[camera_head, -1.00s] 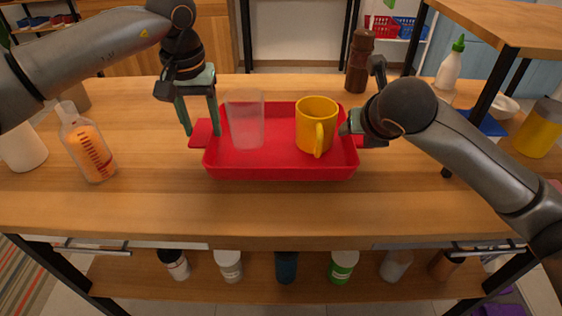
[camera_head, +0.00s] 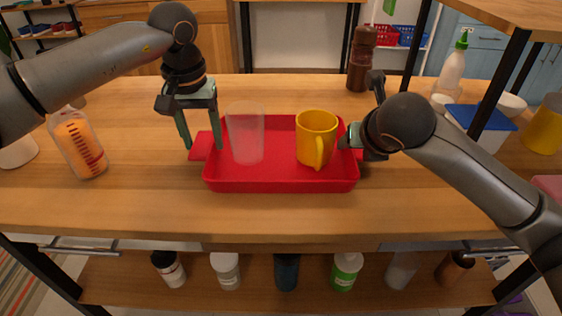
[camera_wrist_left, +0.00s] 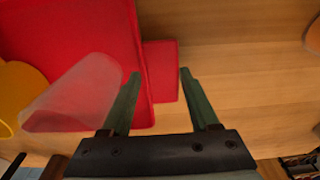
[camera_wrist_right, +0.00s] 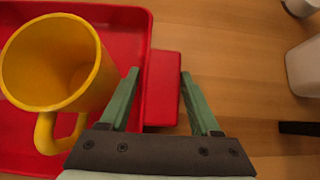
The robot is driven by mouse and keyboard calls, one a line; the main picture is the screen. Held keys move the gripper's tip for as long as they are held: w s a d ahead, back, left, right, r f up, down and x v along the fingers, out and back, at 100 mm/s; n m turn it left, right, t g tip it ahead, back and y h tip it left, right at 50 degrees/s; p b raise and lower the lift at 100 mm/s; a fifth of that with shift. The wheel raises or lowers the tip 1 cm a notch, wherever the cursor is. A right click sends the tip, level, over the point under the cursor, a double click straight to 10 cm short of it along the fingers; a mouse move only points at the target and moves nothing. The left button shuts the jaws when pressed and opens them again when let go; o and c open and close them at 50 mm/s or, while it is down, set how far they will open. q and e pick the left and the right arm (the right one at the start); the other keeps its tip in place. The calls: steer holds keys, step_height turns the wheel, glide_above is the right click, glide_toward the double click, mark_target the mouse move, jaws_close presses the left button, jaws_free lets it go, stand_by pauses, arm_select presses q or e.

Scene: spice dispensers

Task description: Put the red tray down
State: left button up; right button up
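The red tray (camera_head: 282,185) appears to rest flat on the wooden table. It holds a clear cup (camera_head: 246,132) on the left and a yellow mug (camera_head: 316,138) on the right, both upright. My left gripper (camera_head: 201,146) points down at the tray's left handle (camera_wrist_left: 161,72); its fingers stand apart on either side of it with small gaps. My right gripper (camera_wrist_right: 159,75) is likewise open around the right handle (camera_wrist_right: 162,90). In the head view the right handle is mostly hidden behind my right gripper.
An orange-filled bottle (camera_head: 78,145) stands left of the tray. A brown pepper mill (camera_head: 361,58) stands behind it to the right. The table (camera_head: 290,215) is clear in front of the tray. Several bottles stand on the shelf (camera_head: 315,290) below.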

arm_select(q)
steer(key=o, duration=0.3)
arm_select(e)
steer(key=o, duration=0.3)
arm_select(q)
steer(key=shift+o, duration=0.2)
steer(key=shift+r, duration=0.1)
arm_select(e)
steer(key=shift+r, duration=0.15)
step_height(320, 180, up, 30)
steer(key=r+p, duration=0.1)
steer(key=p, duration=3)
arm_select(q)
step_height(320, 180, up, 30)
steer(key=shift+r, duration=0.25)
arm_select(e)
steer(key=v, duration=1.1)
steer(key=shift+s+f, duration=0.3)
steer(key=shift+s, duration=0.05)
